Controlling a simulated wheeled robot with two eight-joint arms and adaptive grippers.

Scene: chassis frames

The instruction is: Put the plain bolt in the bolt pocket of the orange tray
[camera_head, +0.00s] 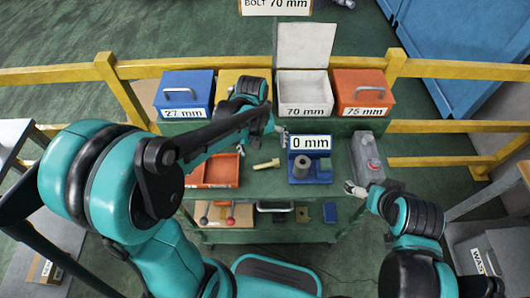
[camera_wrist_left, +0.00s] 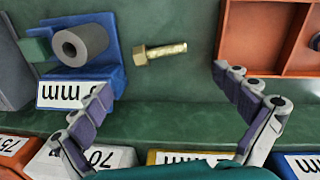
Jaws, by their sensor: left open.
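The plain bolt (camera_head: 266,165) is brass-coloured and lies on the green bench top between the orange tray and a blue gauge. In the left wrist view the bolt (camera_wrist_left: 160,52) lies crosswise, its hex head to the left. The orange tray (camera_head: 215,185) is left of it, partly hidden by my left arm; its divided compartments show in the wrist view (camera_wrist_left: 272,62). My left gripper (camera_wrist_left: 165,84) is open and empty, with the bolt beyond its fingertips. In the head view the left gripper (camera_head: 276,128) is partly hidden by its own arm. My right gripper (camera_head: 355,188) is at the bench's right side, its fingers unclear.
The blue gauge (camera_head: 296,163) reads "0 mm" and holds a grey cylinder (camera_head: 326,164). A grey canister (camera_head: 367,158) stands at the right. Behind are a blue box (camera_head: 184,105), an open-lidded 70 mm box (camera_head: 305,88) and an orange 75 mm box (camera_head: 361,82).

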